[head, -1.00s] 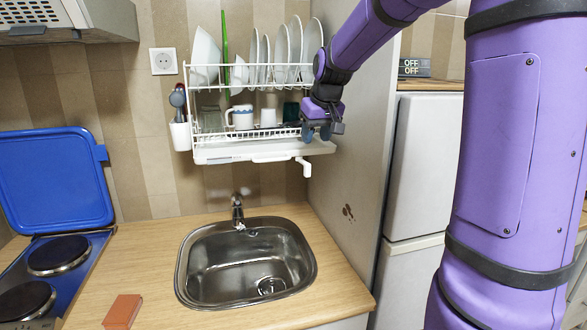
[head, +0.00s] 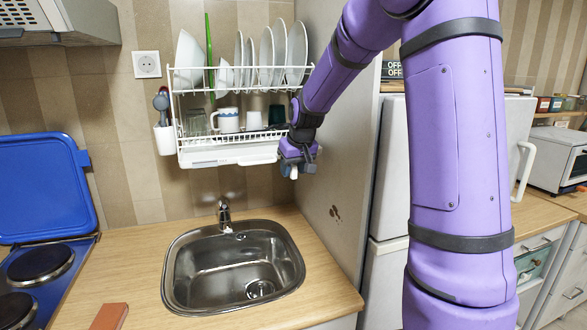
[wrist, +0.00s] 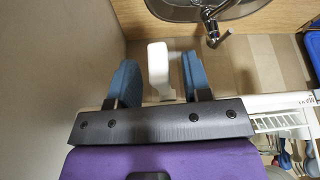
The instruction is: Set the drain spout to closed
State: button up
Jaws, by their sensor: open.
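The drain spout is a small white elbow-shaped piece (wrist: 158,62) at the right end of the white drip tray (head: 228,157) under the dish rack. In the wrist view it lies between the two blue finger pads of my gripper (wrist: 160,80), with a visible gap on each side. The pads look apart from it. In the head view my gripper (head: 297,165) is at the tray's right end and covers most of the spout, so only a bit of white shows there.
The dish rack (head: 240,90) holds plates, a mug and cups, just left of my gripper. The cabinet side panel (head: 340,150) stands close on the right. The sink (head: 180,285) and faucet (head: 224,212) are below. A blue hob lid (head: 45,185) stands open at left.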

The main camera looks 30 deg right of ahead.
grip_shut()
jog(key=shift+d, duration=0.1)
jog(key=shift+w+d+n+y, duration=0.1)
jog(key=shift+d+n+y, duration=0.3)
jog(key=shift+n, duration=0.55)
jog(key=shift+w+d+n+y, duration=0.1)
jog(key=shift+d+n+y, duration=0.35)
jog(key=shift+n, duration=0.55)
jog(key=shift+d+n+y, duration=0.35)
jog(key=shift+d+n, duration=0.05)
jog(key=shift+n, duration=0.55)
